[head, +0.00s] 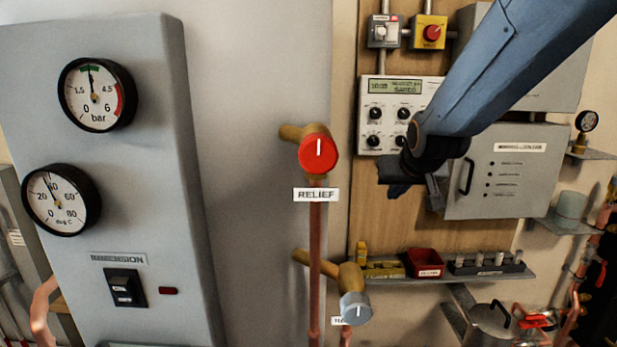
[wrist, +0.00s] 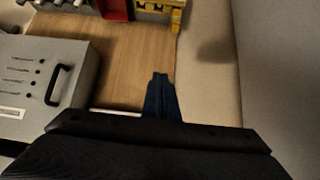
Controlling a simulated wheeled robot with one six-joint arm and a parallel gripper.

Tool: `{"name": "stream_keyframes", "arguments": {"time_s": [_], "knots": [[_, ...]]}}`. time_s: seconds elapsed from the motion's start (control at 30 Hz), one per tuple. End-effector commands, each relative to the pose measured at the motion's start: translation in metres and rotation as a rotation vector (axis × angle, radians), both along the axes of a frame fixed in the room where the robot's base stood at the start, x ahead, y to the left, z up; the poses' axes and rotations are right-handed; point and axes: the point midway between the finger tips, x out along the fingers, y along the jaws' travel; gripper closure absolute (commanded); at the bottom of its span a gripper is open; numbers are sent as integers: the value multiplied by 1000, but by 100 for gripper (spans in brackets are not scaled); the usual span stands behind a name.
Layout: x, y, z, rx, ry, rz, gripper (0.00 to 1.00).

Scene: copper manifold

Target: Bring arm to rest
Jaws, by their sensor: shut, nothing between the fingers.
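My blue arm reaches in from the upper right in the head view. My gripper (head: 399,190) is in front of the wooden board, right of the red relief knob. Its fingers are shut and hold nothing. In the wrist view the shut fingers of my gripper (wrist: 160,92) point at the wooden board (wrist: 140,60), apart from it as far as I can tell.
A red relief knob (head: 318,153) and a grey knob (head: 355,308) sit on copper pipes. A control box (head: 380,140) and a grey cabinet (head: 508,185) are close by my arm. A shelf (head: 440,279) holds a red bin (head: 424,263). Gauges are at left.

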Motion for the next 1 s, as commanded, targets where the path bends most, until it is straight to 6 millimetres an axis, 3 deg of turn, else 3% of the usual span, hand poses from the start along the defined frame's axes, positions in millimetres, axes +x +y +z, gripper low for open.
{"name": "stream_keyframes", "arguments": {"time_s": [0.03,0.2,0.4,0.5,0.67,1.0], "knots": [[-25,1,-28,1,75,2,100],[-113,5,-105,1,322,10,100],[-212,8,-164,2,566,18,100],[-241,9,-178,2,671,22,100],[-262,8,-186,3,763,25,100],[-262,8,-186,3,766,25,100]]}}
